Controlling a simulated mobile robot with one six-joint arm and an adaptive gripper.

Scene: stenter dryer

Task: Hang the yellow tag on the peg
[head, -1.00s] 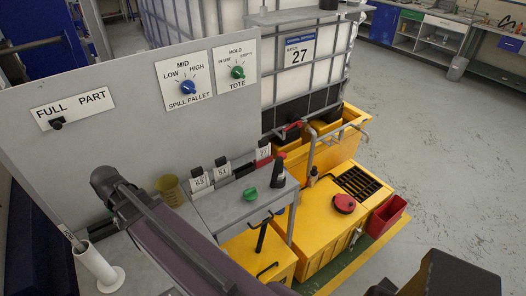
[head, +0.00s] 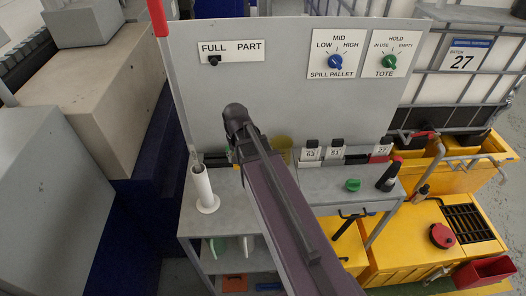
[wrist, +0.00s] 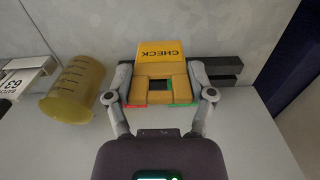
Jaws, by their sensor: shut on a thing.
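The yellow tag (wrist: 160,60), marked CHECK and upside down in the wrist view, is between the fingers of my gripper (wrist: 160,105). The gripper is shut on its yellow block-like lower part, which has a dark square opening. Dark blocks stand behind and right of the tag. In the head view my arm hides the gripper and most or all of the tag. A short black stub (head: 214,61) sticks out of the FULL/PART plate (head: 246,48); I cannot tell if it is the peg. No other clear peg shows.
A translucent yellow beaker (wrist: 75,88) stands left of the gripper in the wrist view, with a numbered card (wrist: 22,82) beyond it. In the head view a white tube (head: 203,188) holds a tall red-topped rod. A green knob (head: 352,185) sits on the bench right of my arm.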

